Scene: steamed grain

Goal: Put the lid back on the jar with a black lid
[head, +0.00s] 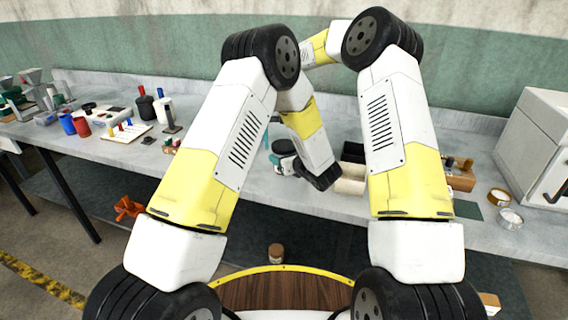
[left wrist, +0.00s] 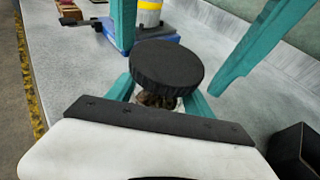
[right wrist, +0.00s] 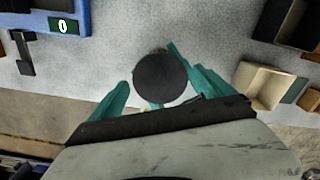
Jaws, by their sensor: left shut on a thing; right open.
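The black lid (left wrist: 167,66) shows in the left wrist view as a ribbed dark disc over the top of a jar (left wrist: 157,100) with brown contents. My left gripper (left wrist: 160,97) is shut on the jar below the lid, one teal finger on each side. In the right wrist view the lid (right wrist: 162,78) lies between the spread teal fingers of my right gripper (right wrist: 148,68), which is open. From above, the lid hides most of the jar. I cannot tell whether the lid is fully seated. In the head view my arms largely hide the jar.
A blue device with a green display (right wrist: 64,25) stands on the grey bench close by. Open boxes (head: 351,170) stand right of the grippers. Bottles (head: 146,106), a blue cup (head: 67,124) and a red cup (head: 82,127) stand at left. A white cabinet (head: 530,140) stands at right.

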